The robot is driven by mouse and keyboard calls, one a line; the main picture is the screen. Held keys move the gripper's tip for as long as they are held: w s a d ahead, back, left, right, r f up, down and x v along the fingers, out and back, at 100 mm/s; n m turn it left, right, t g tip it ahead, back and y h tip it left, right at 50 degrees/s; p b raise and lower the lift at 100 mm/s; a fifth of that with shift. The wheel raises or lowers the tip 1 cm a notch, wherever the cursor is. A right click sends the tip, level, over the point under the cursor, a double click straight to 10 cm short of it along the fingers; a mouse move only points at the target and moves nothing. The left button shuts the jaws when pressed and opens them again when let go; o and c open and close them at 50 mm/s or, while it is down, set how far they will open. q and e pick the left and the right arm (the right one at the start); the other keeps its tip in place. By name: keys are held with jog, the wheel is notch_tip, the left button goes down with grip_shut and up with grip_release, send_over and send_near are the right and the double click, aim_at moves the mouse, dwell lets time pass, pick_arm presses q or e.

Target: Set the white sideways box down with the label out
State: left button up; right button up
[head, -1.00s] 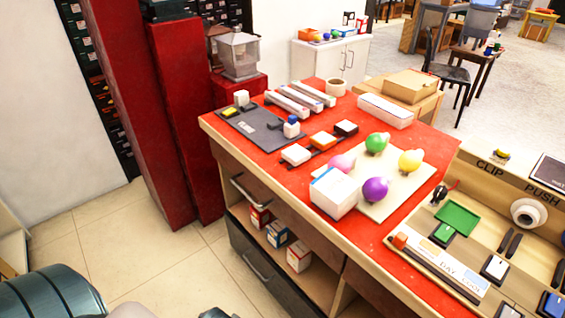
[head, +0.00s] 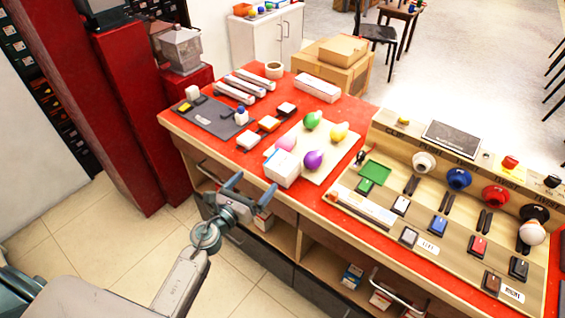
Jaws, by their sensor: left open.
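A white box (head: 283,169) sits on the red worktop (head: 335,207) near its front edge, beside the pale board of coloured bulbs. In the earlier view a blue edge shows on its top; whether it bears a label I cannot tell. My left gripper (head: 251,187) is open and empty, in front of the worktop's front edge. Its two fingers point up toward the worktop, just left of and below the white box, apart from it. Another white box (head: 263,221) on the shelf below is partly hidden behind the gripper. My right gripper is not in view.
Other boxes, one white and blue (head: 352,275) and one red and white (head: 380,298), stand in the cabinet's open shelf. The bulb board (head: 318,152) lies behind the white box. A wooden switch panel (head: 450,205) fills the right side. Floor at left is clear.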

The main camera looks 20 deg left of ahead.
aim_at(273, 171)
pick_arm(q)
jog(key=w+d+m, duration=0.1)
jog(key=w+d+m+h+p, duration=0.1)
jog(key=w, duration=0.1)
jog(key=w+d+m, duration=0.1)
jog(key=w, duration=0.1)
jog(key=shift+w+d+r+g, duration=0.15)
jog(key=shift+w+d+g, duration=0.1)
jog(key=shift+g, duration=0.15)
jog(key=x, duration=0.1)
jog(key=p+x, duration=0.1)
jog(key=x, duration=0.3)
jog(key=shift+d, duration=0.3)
jog(key=shift+s, duration=0.1)
jog(key=shift+c, duration=1.3)
jog(key=c, duration=0.9)
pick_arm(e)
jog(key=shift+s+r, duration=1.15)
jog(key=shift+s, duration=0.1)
pick_arm(q)
jog(key=shift+p, duration=0.3)
